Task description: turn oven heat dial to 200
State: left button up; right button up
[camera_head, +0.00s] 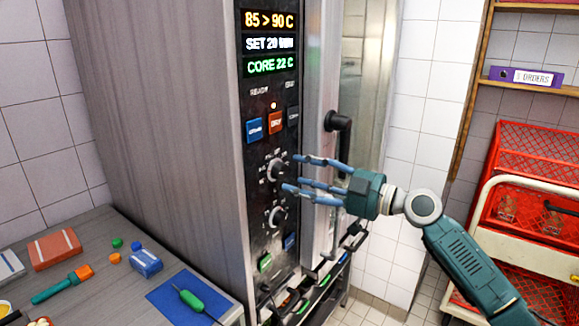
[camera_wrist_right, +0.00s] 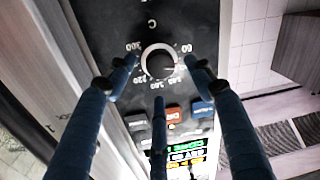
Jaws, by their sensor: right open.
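The oven's control panel (camera_head: 258,150) carries two round dials. The upper dial (camera_head: 276,170) sits below a row of buttons. The lower dial (camera_head: 277,215) is beneath it. In the right wrist view, a dial (camera_wrist_right: 160,62) with a number scale around it, some of it reading like 60, 120 and 300, faces me upside down. I cannot read its setting. My right gripper (camera_head: 296,178) is open in front of the panel, near the upper dial. In the wrist view its blue fingers (camera_wrist_right: 160,74) spread around the dial, and contact cannot be told. My left gripper is not in view.
The display (camera_head: 269,42) reads 85 > 90 C, SET 20 MIN and CORE 22 C. A black oven door handle (camera_head: 338,122) is just right of the panel. A metal counter (camera_head: 110,290) with several small items is at left. Red crates (camera_head: 540,160) stand at right.

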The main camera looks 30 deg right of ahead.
aim_at(284, 173)
jog(key=shift+p+x, duration=0.7)
jog(key=shift+x, duration=1.15)
jog(key=shift+f, duration=0.1)
jog(key=c, duration=1.2)
